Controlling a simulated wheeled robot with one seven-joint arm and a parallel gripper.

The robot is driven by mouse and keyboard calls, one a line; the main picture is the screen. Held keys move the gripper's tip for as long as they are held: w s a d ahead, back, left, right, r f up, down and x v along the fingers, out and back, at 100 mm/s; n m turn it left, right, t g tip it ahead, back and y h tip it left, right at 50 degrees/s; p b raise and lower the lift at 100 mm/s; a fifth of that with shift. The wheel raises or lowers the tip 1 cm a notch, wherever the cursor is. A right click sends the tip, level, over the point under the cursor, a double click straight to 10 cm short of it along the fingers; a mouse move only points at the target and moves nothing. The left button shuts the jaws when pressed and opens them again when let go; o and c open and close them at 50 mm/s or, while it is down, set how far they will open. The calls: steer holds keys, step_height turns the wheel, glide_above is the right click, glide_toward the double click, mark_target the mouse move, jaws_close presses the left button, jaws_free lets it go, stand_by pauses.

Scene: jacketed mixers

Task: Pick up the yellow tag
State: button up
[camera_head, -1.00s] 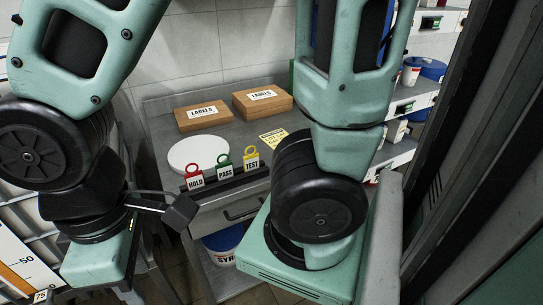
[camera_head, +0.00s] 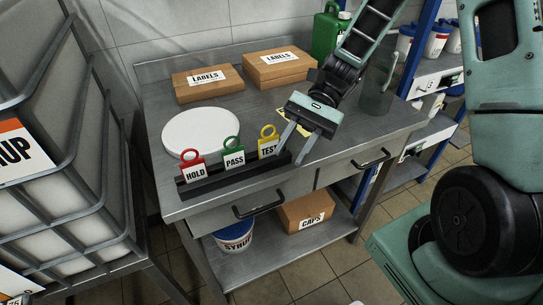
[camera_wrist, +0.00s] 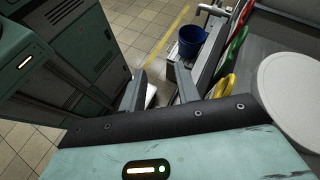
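The yellow tag (camera_head: 268,145), marked TEST, stands upright at the right end of a dark rack (camera_head: 235,177) near the table's front edge. It has a ring at its top. My gripper (camera_head: 292,153) is open and empty, just right of the yellow tag, its fingers pointing down and toward the front. In the wrist view the yellow tag (camera_wrist: 225,84) shows right of the right finger, apart from it. Nothing is between the fingers (camera_wrist: 160,93) there. I cannot tell the exact height of the fingertips over the table.
A red HOLD tag (camera_head: 194,170) and a green PASS tag (camera_head: 233,156) share the rack. A white round disc (camera_head: 200,131) lies behind them. LABELS boxes (camera_head: 207,83) stand at the back. A white caged tank (camera_head: 70,210) is at left.

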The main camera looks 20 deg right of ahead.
mark_target(268, 145)
steer(key=w+d+f+m+t+y, duration=0.1)
steer(key=w+d+m+t+y, duration=0.1)
steer(key=d, duration=0.1)
steer(key=w+d+f+m+t+y+b, duration=0.1)
steer(key=w+d+m+t+y, duration=0.1)
steer(key=d+m, duration=0.1)
steer(key=w+d+f+m+t+y, duration=0.1)
steer(key=w+d+m+y, duration=0.1)
steer(key=d+m, duration=0.1)
steer(key=shift+w+f+t+y+b, duration=0.35)
steer(key=shift+f+t+y, duration=0.05)
steer(key=shift+w+a, duration=0.1)
steer(key=a, duration=0.5)
steer(key=shift+a+p, duration=0.4)
steer(key=a, duration=0.5)
steer(key=shift+s+a+p, duration=0.3)
steer(key=shift+p, duration=0.05)
jaws_close()
